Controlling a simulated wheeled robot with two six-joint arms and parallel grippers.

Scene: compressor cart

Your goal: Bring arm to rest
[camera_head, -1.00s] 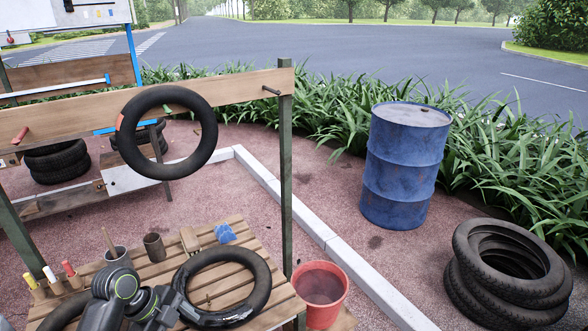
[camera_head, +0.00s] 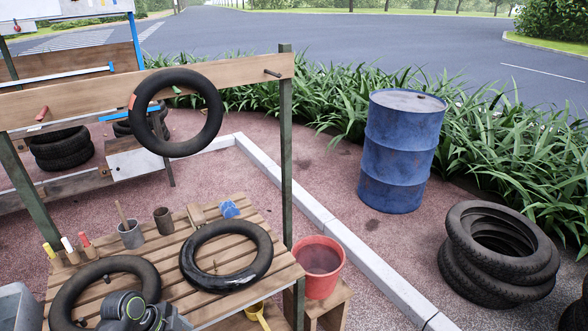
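Part of one of my arms (camera_head: 132,308), dark grey with green-ringed joints, shows at the bottom edge, left of centre, in front of the slatted wooden table. I cannot tell for certain which arm it is. No gripper fingers can be made out, and the frame cuts off the lower part. A black tyre or tube (camera_head: 226,256) lies flat on the table to the right of the arm, apart from it. Another black ring (camera_head: 68,291) lies on the table's left side, partly behind the arm. A third ring (camera_head: 208,118) hangs on the wooden crossbeam.
The slatted table (camera_head: 262,222) also bears two cups, a blue item and several coloured-handled tools. A red bucket (camera_head: 319,284) stands on a wooden stand at its right. A blue barrel (camera_head: 393,160) and stacked tyres (camera_head: 463,285) stand farther right. A grey bin (camera_head: 15,306) is at lower left.

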